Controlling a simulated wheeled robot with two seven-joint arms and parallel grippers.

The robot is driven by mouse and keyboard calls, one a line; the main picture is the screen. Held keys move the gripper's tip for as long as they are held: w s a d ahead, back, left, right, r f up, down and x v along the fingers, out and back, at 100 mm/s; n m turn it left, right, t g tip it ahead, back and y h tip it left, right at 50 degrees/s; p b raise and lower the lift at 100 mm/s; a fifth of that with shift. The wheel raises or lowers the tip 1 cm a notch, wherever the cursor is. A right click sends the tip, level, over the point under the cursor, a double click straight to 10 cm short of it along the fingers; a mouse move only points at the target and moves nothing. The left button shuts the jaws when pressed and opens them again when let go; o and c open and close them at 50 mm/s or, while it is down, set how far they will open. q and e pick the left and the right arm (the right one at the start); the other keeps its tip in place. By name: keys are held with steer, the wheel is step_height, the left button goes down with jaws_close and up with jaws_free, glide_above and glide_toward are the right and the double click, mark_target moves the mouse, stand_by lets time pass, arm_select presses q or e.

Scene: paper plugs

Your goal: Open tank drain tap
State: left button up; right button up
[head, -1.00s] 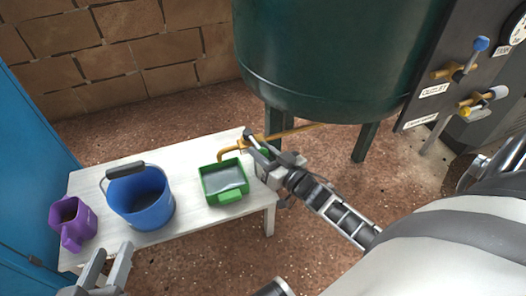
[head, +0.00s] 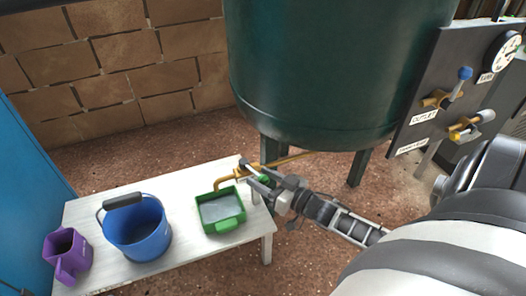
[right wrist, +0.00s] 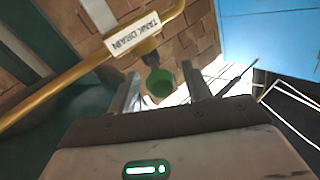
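The tank drain tap is on a thin brass pipe (head: 290,158) that runs from under the dark green tank (head: 330,80) to a spout over a green tray (head: 207,212). In the right wrist view the pipe (right wrist: 60,82) carries a white label (right wrist: 131,33) reading TANK DRAIN. Below it a dark stem ends in a green knob (right wrist: 160,84). My right gripper (right wrist: 163,92) is open, with the knob between its fingers in that view. I cannot tell whether they touch it. The right gripper (head: 252,171) also shows at the pipe in the head view. My left gripper is out of view.
The green tray stands on a white table (head: 190,255) with a blue bucket (head: 137,230) and a purple jug (head: 68,258). A dark panel (head: 440,75) at the right holds other taps and a gauge. A brick wall (head: 110,60) stands behind.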

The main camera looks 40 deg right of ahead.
steer(key=shift+s, duration=0.15)
arm_select(q)
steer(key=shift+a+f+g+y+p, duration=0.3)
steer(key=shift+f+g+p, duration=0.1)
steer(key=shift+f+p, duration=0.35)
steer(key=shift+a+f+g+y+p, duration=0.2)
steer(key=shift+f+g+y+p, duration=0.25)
steer(key=shift+p, duration=0.45)
arm_select(e)
steer(key=v, duration=1.5)
steer(key=shift+s, duration=0.3)
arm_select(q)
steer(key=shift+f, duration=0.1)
arm_select(e)
steer(key=shift+d, duration=0.1)
